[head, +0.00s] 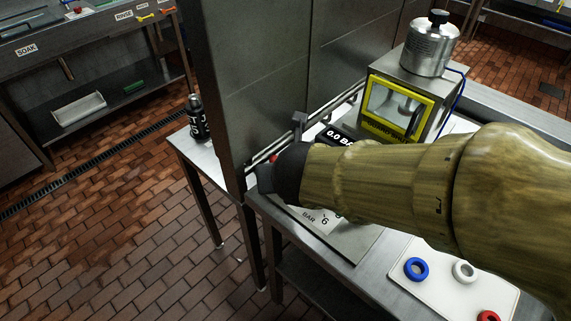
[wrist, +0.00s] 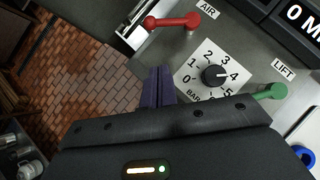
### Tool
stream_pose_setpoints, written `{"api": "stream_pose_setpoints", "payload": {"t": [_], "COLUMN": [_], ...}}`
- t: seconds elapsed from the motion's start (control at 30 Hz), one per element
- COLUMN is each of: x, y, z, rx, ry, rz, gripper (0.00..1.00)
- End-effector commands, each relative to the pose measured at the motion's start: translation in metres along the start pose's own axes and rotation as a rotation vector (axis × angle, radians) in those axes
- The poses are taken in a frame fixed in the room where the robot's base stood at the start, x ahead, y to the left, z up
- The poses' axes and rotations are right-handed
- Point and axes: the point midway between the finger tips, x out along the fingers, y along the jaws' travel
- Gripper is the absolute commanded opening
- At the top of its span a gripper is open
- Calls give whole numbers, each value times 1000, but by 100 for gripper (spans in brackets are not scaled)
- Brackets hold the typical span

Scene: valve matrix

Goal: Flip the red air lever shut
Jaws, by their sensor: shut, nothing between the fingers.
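The red air lever (wrist: 172,21) is at the top of the wrist view, beside the AIR label (wrist: 207,9). Its pivot is at its right end and its rounded knob points left in that view. My gripper (wrist: 158,72) is shut and empty, its fingertips below the lever in the picture and apart from it. In the head view a small red bit of the lever (head: 274,157) shows beside my dark wrist; my arm hides most of the panel there.
A black dial (wrist: 213,75) with a numbered BAR plate and the green LIFT lever (wrist: 270,92) are right of my fingers. A yellow-framed cabinet (head: 397,108) with a metal canister (head: 430,50) stands behind my arm. A white board (head: 440,272) holds coloured rings. A tall metal panel (head: 260,75) rises beside my wrist.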

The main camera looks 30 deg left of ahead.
Motion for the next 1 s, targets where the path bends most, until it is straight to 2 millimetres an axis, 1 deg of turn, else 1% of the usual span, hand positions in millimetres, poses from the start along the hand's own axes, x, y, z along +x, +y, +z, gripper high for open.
{"api": "stream_pose_setpoints", "payload": {"t": [0.03,0.13,0.23,1.0], "x": [-14,-26,-32,-33], "y": [-1,-1,-1,4], "z": [4,3,2,0], "rx": [1,4,3,-5], "ry": [-3,-1,0,0], "rz": [-2,-3,-3,4], "gripper": [0,0,0,0]}}
